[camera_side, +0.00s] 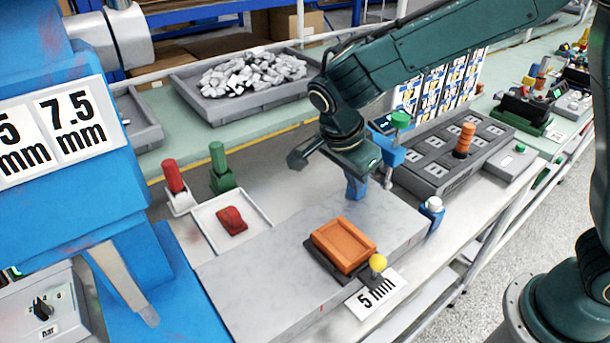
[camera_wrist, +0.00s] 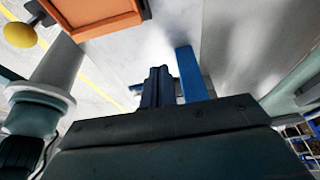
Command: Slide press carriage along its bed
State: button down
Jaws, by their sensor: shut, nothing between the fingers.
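The press carriage (camera_side: 322,262) is a dark plate carrying an orange block (camera_side: 344,243), with a yellow ball knob (camera_side: 378,262) at its near right corner. It sits on the grey bed (camera_side: 262,268), near the bed's front edge. In the wrist view the orange block (camera_wrist: 100,15) and yellow knob (camera_wrist: 20,35) show at the upper left, partly cut off. My gripper (camera_side: 355,190) points down over the far part of the bed, behind the carriage and apart from it. Its blue fingers are shut and empty; they also show in the wrist view (camera_wrist: 158,80).
A white "5 mm" card (camera_side: 375,292) lies beside the knob. A blue press (camera_side: 75,190) stands at the left. A white tray with a red part (camera_side: 232,221) lies behind the bed. A white-topped blue post (camera_side: 432,212) and a grey socket block (camera_side: 450,160) stand to the right.

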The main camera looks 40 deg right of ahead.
aim_at(310, 237)
jog(key=x, duration=0.6)
jog(key=shift+d+f, duration=0.1)
jog(key=shift+f, duration=0.15)
jog(key=shift+a+f, duration=0.35)
jog(key=shift+a, duration=1.6)
jog(key=a, duration=0.9)
jog(key=shift+a, duration=0.15)
